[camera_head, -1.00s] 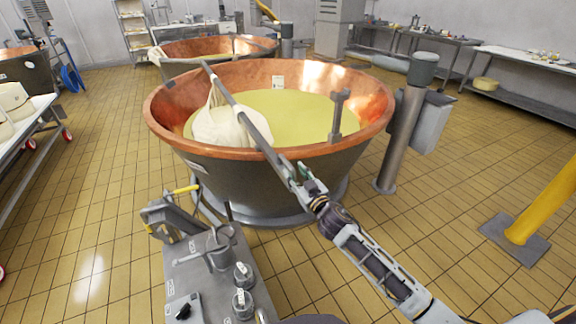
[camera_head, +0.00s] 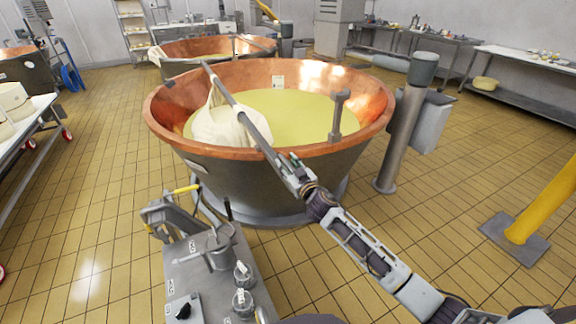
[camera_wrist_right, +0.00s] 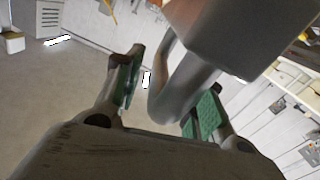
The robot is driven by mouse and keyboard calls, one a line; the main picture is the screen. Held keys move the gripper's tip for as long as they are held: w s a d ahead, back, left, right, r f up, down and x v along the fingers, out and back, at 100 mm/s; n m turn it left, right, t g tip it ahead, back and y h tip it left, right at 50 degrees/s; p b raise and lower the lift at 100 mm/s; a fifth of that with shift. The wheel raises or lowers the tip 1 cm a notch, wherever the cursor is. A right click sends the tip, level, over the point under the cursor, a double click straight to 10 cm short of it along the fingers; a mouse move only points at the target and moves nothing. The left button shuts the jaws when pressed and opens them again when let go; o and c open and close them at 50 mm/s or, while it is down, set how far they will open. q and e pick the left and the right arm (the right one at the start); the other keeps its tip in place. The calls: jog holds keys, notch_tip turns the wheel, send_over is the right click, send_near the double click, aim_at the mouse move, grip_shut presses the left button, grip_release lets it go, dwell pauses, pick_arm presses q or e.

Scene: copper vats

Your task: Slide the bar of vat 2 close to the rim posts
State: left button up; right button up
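A long grey bar (camera_head: 240,112) lies across the near copper vat (camera_head: 166,138), running from its far rim to its near rim. A white cloth bundle (camera_head: 219,126) hangs from it at the yellow liquid. A grey post (camera_head: 338,114) with a short head stands at the vat's right side. I cannot read a vat number. My right gripper (camera_head: 292,174) is at the bar's near end, just outside the near rim. In the right wrist view its green-padded fingers (camera_wrist_right: 165,88) are apart, with a grey rod-like part between them and a gap at the left pad. My left gripper is not visible.
A grey control console (camera_head: 200,275) with a yellow-handled lever stands in front of the vat. A steel column (camera_head: 399,135) stands right of it, and a yellow post (camera_head: 540,205) further right. A second copper vat (camera_head: 215,48) is behind. The tiled floor at right front is open.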

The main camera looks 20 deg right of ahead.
grip_shut()
dwell(0.3)
jog(key=shift+w+d, duration=0.1)
jog(key=shift+d, duration=0.05)
